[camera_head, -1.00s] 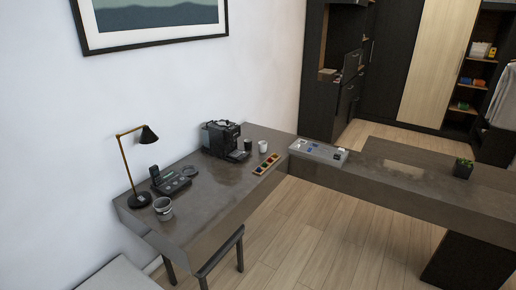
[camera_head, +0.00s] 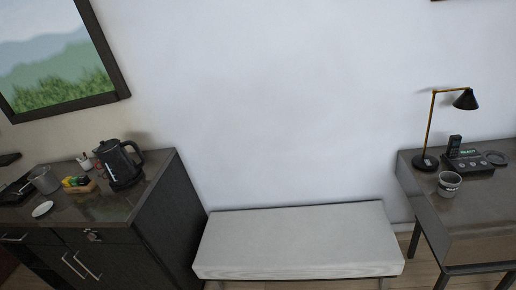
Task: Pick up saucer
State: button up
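A small white round dish, which looks like the saucer (camera_head: 42,209), lies flat near the front edge of the dark cabinet top (camera_head: 105,207) at the left. It is small in the picture, and nothing seems to rest on it. A grey metal container (camera_head: 44,180) stands just behind it. My gripper is not in view.
A black kettle (camera_head: 121,167), a small tray with coloured packets (camera_head: 79,184) and a white cup (camera_head: 84,161) stand on the cabinet. A pale bench (camera_head: 298,240) fills the middle. At right, a desk (camera_head: 470,215) holds a lamp (camera_head: 430,130), phone (camera_head: 470,162) and cup (camera_head: 449,184).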

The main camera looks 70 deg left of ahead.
aim_at(42, 209)
jog(key=u, duration=3.25)
